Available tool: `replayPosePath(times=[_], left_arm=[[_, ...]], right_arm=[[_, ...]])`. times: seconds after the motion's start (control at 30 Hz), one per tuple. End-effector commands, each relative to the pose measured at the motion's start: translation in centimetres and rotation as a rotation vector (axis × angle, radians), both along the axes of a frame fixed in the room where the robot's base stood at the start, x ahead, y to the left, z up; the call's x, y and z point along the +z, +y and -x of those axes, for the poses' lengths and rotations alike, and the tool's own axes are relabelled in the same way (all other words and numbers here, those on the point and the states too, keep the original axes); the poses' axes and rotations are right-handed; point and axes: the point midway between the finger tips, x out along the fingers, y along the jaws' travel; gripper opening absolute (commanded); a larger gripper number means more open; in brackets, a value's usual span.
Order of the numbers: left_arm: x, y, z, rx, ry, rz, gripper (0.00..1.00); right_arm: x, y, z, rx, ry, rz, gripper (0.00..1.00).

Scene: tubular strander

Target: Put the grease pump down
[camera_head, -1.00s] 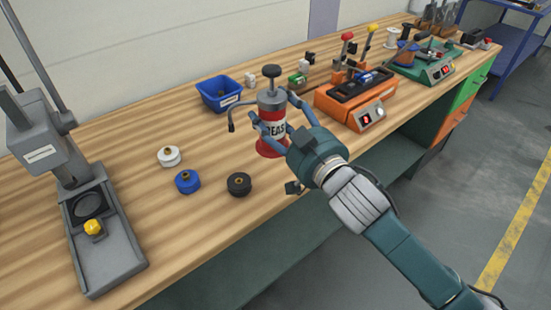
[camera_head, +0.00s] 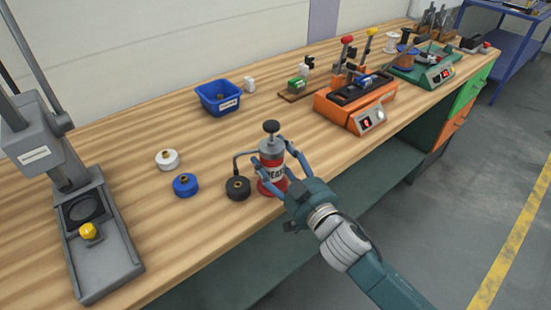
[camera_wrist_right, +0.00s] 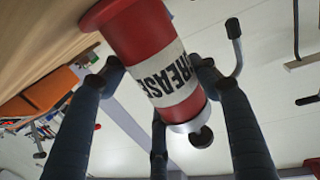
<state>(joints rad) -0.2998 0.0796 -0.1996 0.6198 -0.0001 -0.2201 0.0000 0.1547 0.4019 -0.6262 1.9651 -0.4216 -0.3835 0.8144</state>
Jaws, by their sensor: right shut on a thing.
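The grease pump (camera_head: 271,176) is a red and grey cylinder with a white label, a black knob on top and a thin bent hose at its left. It stands upright near the bench's front edge, just right of a black round part. My right gripper (camera_head: 282,170) is closed around its body from the right; the wrist view shows the fingers on both sides of the grease pump (camera_wrist_right: 155,65). The pump's base is at the wooden surface (camera_wrist_right: 40,25) in the wrist view; I cannot tell whether it touches. My left gripper is not in view.
A black part (camera_head: 238,188), a blue part (camera_head: 186,185) and a white part (camera_head: 167,160) lie left of the pump. A blue bin (camera_head: 219,97) stands behind. A grey press (camera_head: 90,235) is at left, an orange machine (camera_head: 355,105) at right. Bare wood (camera_head: 320,140) lies between pump and orange machine.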

Motion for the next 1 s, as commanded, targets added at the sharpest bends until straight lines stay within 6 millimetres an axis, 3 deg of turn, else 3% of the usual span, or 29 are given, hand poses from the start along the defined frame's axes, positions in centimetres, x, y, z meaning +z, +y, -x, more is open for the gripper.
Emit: replayPosePath(times=[0.3, 0.33, 0.4, 0.77, 1.0], left_arm=[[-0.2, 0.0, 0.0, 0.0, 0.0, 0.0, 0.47], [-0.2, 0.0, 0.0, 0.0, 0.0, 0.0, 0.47], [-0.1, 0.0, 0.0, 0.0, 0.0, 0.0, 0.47], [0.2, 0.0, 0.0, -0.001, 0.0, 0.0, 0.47], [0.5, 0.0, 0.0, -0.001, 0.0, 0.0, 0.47]], right_arm=[[0.1, 0.1, 0.0, 0.002, -0.009, -0.004, 0.03], [-0.2, 0.0, 0.0, 0.0, 0.0, 0.0, 0.66], [-0.2, 0.0, 0.0, 0.0, 0.0, 0.0, 0.79], [0.3, 0.0, 0.0, 0.0, -0.001, 0.0, 0.79], [0.0, -1.5, 3.2, 0.0, 0.004, 0.0, 0.79]])
